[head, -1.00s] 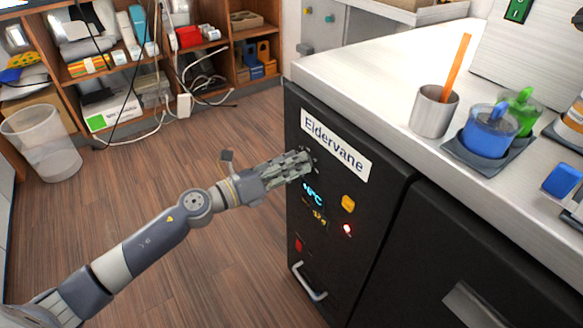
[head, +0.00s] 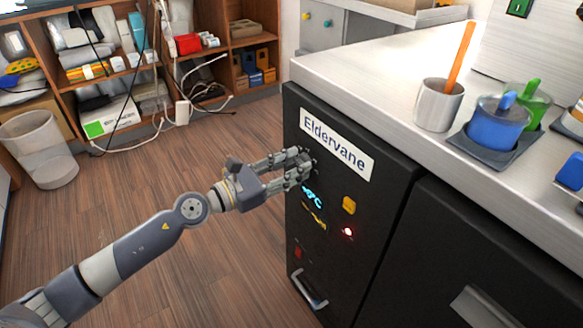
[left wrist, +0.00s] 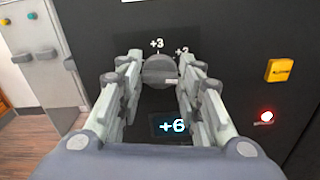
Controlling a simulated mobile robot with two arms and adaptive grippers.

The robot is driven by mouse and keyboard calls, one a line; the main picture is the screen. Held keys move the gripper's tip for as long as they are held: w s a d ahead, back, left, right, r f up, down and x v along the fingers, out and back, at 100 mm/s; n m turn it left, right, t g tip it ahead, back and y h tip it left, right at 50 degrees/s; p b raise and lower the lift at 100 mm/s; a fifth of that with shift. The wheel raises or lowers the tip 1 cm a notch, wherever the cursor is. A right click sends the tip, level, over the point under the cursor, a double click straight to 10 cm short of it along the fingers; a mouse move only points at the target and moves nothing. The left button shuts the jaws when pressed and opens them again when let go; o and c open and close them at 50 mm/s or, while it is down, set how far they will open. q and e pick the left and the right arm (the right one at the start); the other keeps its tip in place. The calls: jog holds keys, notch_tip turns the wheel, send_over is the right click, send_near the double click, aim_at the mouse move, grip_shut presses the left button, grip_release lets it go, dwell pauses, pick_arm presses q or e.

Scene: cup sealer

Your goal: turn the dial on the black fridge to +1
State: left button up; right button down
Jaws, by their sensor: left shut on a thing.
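The black fridge (head: 345,262) stands right of my left arm and carries an "Eldervane" label. Its round grey dial (left wrist: 160,71) shows in the left wrist view, with "+3" marked above it and "+2" at its upper right. A pale mark shows low on the dial's right side. The display (left wrist: 173,126) below reads "+6" in the left wrist view; in the head view its text is blurred. My left gripper (head: 303,165) has its fingers on both sides of the dial, shut on it. In the head view the fingers hide the dial. My right gripper is out of view.
A yellow button (head: 349,205) and a lit red light (head: 347,231) sit right of the display. A handle (head: 309,289) is lower down. The counter (head: 370,72) above holds a cup (head: 437,108) and lidded jars.

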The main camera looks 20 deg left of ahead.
pick_arm(q)
jog(key=shift+f, duration=0.1)
dwell(0.4)
jog(key=o, duration=1.1)
jog(key=shift+s+a, duration=0.1)
jog(key=shift+s, duration=0.05)
jog(key=v, duration=1.1)
jog(key=shift+s+a, duration=0.3)
